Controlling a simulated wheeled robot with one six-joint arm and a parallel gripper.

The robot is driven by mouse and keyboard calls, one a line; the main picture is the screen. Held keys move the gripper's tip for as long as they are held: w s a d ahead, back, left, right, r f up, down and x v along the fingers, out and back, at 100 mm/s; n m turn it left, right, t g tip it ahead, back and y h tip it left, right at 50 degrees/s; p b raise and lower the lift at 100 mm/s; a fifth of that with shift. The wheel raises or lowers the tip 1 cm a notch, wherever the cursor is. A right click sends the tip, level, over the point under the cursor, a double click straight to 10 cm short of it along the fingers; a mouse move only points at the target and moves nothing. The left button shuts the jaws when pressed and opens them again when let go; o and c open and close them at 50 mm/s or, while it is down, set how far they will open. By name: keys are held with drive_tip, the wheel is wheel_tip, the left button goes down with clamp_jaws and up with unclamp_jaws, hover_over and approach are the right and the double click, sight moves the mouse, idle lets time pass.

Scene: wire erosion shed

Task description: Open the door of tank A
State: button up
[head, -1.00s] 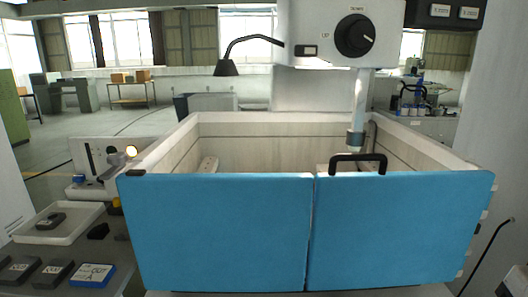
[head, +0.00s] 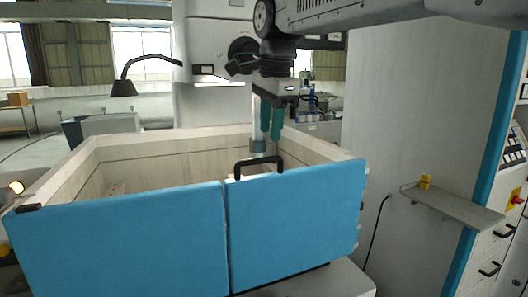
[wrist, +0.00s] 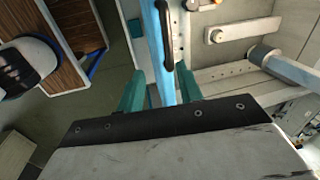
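The tank's door (head: 296,222) is the right blue front panel, with a black loop handle (head: 258,161) on its top edge. It stands in line with the left blue panel (head: 120,250), a narrow gap between them, and looks shut. My gripper (head: 271,128) points down above the handle, apart from it, with teal fingers. In the wrist view the gripper (wrist: 160,92) has its fingers spread and nothing between them. Beyond them show the door's blue top edge (wrist: 155,45) and the dark handle (wrist: 167,38).
The pale tank walls (head: 325,147) enclose an open top. A machine head (head: 215,50) with a nozzle hangs behind my gripper. A desk lamp (head: 124,86) stands behind. A shelf (head: 450,207) and a control cabinet (head: 500,240) are at right.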

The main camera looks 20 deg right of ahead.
sight(265, 160)
drive_tip(key=shift+m, duration=0.5)
drive_tip(key=w+f, duration=0.1)
drive_tip(key=f, duration=0.1)
drive_tip(key=w+f, duration=0.1)
drive_tip(key=f, duration=0.1)
drive_tip(key=w+f, duration=0.1)
drive_tip(key=f, duration=0.2)
drive_tip(key=shift+s, duration=0.1)
clamp_jaws()
drive_tip(key=shift+a, duration=0.1)
